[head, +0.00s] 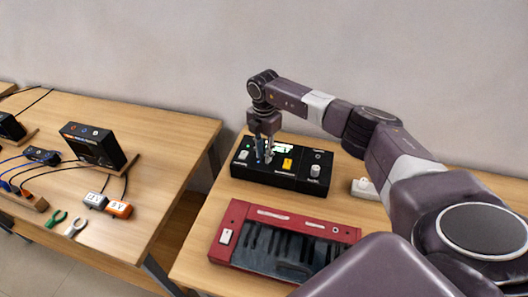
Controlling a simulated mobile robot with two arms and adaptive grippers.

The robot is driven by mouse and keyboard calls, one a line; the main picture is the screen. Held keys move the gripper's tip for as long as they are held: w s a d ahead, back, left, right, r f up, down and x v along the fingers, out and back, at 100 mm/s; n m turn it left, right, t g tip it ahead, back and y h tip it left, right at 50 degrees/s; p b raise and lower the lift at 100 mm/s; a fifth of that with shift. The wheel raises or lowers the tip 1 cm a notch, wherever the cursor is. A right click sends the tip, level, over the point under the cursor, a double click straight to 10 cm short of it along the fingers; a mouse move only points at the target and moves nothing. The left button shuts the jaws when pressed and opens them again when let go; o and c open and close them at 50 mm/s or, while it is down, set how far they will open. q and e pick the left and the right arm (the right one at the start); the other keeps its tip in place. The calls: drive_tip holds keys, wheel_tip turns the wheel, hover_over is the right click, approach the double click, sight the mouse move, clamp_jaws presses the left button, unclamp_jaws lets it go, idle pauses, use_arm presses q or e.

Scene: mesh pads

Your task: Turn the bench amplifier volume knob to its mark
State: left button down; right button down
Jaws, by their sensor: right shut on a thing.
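The bench amplifier looks to be the black box (318,178) on the right table. It has a green-lit display (283,147), a yellow switch (287,164) and pale knobs at its left (243,155) and right (315,171). My right gripper (264,158) points straight down onto the top of the box, left of the yellow switch. It is shut on what appears to be the volume knob. The fingers hide the knob, and its mark cannot be made out. My left gripper is out of view.
A red keyboard (229,219) lies in front of the box. A white block (364,188) sits to its right, close to my right arm. The left table (165,160) holds a dark device (93,145), cables, connectors and hand tools. A gap separates the tables.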

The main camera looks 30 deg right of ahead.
sight(264, 155)
drive_tip(key=shift+w+r+m, duration=0.1)
drive_tip(key=shift+r+m, duration=0.05)
drive_tip(key=shift+m, duration=0.15)
drive_tip(key=c, duration=1.7)
unclamp_jaws()
drive_tip(key=shift+c, duration=0.2)
wheel_tip(264, 155, up, 12)
